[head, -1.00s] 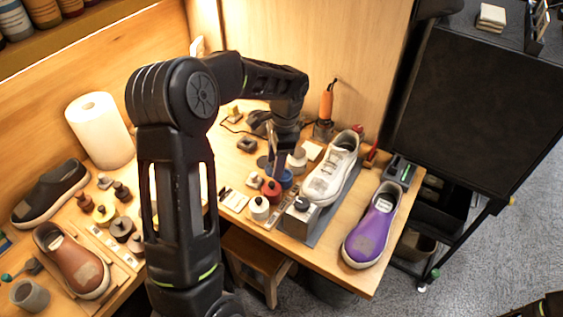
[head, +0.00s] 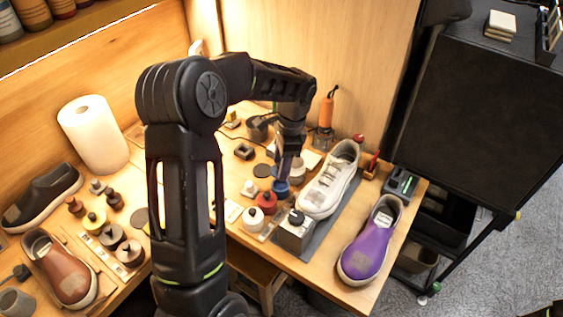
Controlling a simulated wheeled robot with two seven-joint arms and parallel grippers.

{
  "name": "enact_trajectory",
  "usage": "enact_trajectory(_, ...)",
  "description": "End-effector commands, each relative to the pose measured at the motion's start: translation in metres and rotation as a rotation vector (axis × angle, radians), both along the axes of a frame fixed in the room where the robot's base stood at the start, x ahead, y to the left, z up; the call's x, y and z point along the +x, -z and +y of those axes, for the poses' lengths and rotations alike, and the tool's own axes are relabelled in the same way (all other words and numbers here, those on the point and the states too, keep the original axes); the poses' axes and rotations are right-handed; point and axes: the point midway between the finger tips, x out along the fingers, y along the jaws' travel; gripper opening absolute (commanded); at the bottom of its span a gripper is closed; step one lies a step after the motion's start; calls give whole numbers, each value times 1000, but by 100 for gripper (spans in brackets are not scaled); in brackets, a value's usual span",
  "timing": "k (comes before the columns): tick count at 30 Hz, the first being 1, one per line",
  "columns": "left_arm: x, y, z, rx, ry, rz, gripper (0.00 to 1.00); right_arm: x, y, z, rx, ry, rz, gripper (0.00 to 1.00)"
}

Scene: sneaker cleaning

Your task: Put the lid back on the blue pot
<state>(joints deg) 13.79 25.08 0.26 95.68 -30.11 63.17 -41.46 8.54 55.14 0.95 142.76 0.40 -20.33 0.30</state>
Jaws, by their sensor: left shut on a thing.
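The blue pot (head: 281,188) stands on the bench between the red pot and the white sneaker. My left gripper (head: 283,175) points down right over it, at or close to its top. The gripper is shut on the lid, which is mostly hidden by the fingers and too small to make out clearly. I cannot tell whether the lid touches the pot's rim. My right gripper is not in view.
A red pot (head: 267,203) and a white pot (head: 253,218) stand close in front. The white sneaker (head: 328,180) is close on the right, with a purple shoe (head: 370,240) beyond. A dark disc (head: 262,170) lies left of the blue pot.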

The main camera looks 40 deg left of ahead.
Motion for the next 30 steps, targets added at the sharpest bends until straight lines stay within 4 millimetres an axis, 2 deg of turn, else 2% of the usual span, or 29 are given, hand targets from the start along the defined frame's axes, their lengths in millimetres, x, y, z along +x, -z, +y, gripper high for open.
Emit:
enact_trajectory(1, 0, 9, 0, -1, 0, 1, 11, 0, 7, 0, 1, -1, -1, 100)
enact_trajectory(6, 0, 26, 0, 0, 0, 1, 11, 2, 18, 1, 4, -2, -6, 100)
enact_trajectory(13, 0, 44, 0, 0, 0, 1, 11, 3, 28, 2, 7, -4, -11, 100)
enact_trajectory(18, 0, 50, 0, 0, 0, 0, 11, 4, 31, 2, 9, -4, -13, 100)
enact_trajectory(30, 0, 50, 0, 0, 0, 0, 11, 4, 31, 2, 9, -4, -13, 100)
